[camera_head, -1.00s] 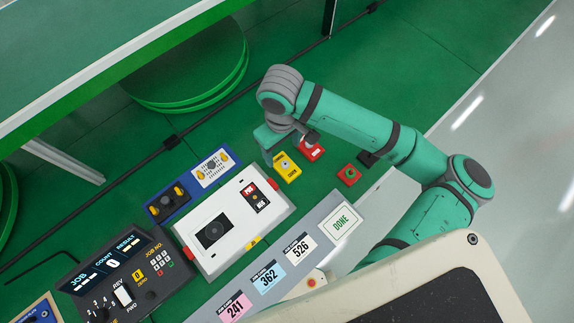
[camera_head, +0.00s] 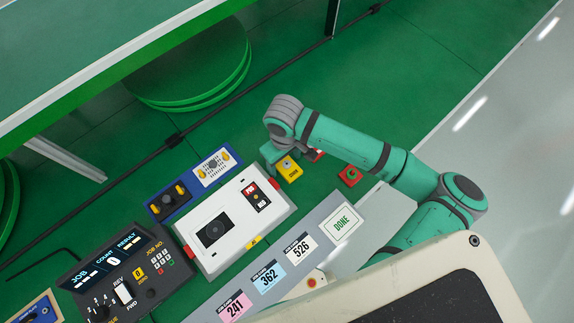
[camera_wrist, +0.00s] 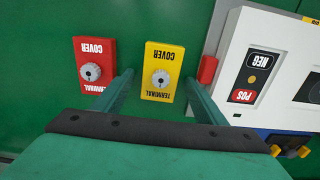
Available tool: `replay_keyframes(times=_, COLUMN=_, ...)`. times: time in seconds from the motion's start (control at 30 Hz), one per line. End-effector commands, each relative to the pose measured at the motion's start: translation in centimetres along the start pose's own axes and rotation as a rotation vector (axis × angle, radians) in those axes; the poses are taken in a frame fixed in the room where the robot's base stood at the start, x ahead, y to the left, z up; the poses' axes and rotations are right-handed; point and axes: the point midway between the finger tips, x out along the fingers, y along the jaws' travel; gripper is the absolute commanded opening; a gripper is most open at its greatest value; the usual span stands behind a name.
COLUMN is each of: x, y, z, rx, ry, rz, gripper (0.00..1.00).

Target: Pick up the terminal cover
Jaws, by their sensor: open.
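I cannot tell how far above the surface the fingertips are.
A white box (camera_head: 232,222) marked POS and NEG, with red ends, stands close to the yellow cover. A blue block (camera_head: 167,203) with yellow-knobbed parts is beyond it. A red button box (camera_head: 350,175) lies near my arm. A grey strip (camera_head: 313,233) holds numbered cards.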

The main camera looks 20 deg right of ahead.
Motion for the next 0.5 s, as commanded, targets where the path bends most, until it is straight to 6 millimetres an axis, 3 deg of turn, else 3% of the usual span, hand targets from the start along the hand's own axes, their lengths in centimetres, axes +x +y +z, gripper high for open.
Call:
replay_keyframes(times=0.07, x=-0.02, y=0.0, z=0.0, rx=0.0, ry=0.0, rz=0.0, gripper=0.63)
replay_keyframes(times=0.23, x=-0.03, y=-0.01, z=0.0, rx=0.0, ry=0.0, rz=0.0, gripper=0.23)
replay_keyframes(times=0.5, x=-0.06, y=-0.08, z=-0.06, rx=-0.002, ry=0.0, rz=0.0, gripper=0.2)
